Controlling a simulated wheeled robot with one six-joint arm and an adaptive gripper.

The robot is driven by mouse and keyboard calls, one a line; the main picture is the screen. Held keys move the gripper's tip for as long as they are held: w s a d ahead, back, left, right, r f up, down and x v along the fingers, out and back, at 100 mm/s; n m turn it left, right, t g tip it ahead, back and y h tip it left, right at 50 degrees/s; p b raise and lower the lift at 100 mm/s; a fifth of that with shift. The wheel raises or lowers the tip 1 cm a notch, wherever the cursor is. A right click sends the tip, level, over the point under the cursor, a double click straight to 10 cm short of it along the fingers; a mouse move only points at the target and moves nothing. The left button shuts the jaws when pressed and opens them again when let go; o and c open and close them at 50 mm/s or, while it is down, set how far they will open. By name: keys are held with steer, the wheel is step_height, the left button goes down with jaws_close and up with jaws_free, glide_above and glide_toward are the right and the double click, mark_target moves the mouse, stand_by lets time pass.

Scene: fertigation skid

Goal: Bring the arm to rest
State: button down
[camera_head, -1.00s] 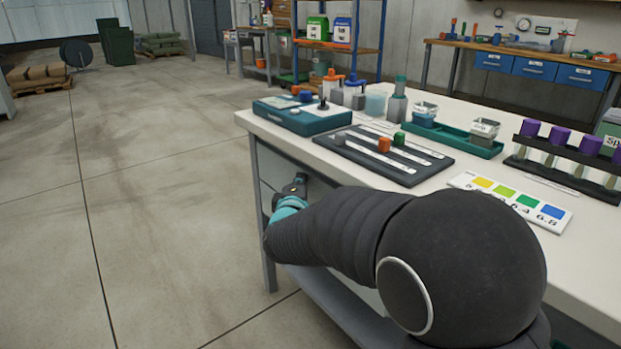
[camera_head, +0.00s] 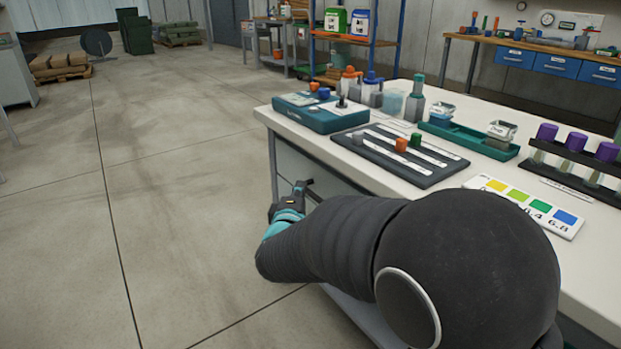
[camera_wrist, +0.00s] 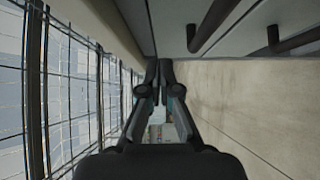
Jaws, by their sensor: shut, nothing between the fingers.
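My arm reaches forward along the left side of the white-topped bench (camera_head: 590,262) in the head view, its dark sleeve covering part of the bench front. My gripper (camera_head: 303,187) is beside the bench's left end, below the level of the top and apart from the things on it. In the wrist view my gripper (camera_wrist: 159,68) shows its two dark fingers together at the tips, with nothing between them.
On the bench stand a teal case (camera_head: 322,115), a dark slider board (camera_head: 430,170), a colour chart (camera_head: 555,214) and a rack of purple-capped tubes (camera_head: 572,150). A blue-posted shelf (camera_head: 402,30) stands behind. The concrete floor (camera_head: 170,190) to the left is clear.

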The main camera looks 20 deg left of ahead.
steer(key=v, duration=0.6)
steer(key=s+a+f+m+g+y, duration=0.35)
steer(key=s+f+g, duration=0.35)
steer(key=f, duration=0.3)
steer(key=s+d+f+m+g+h, duration=0.2)
steer(key=s+d+m+g, duration=0.2)
steer(key=g, duration=0.1)
steer(key=s+d+r+m+h, duration=0.2)
steer(key=s+d+r+m, duration=0.1)
steer(key=d, duration=1.2)
steer(key=s+d+r+m+h, duration=0.2)
steer(key=d+m, duration=0.4)
steer(key=d, duration=0.9)
steer(key=s+d+r+m+h, duration=0.2)
steer(key=s+d+r+m, duration=0.2)
steer(key=d, duration=1.1)
step_height(320, 180, up, 2)
steer(key=shift+r+m+h, duration=0.1)
steer(key=shift+m+h, duration=0.25)
steer(key=shift+m, duration=0.1)
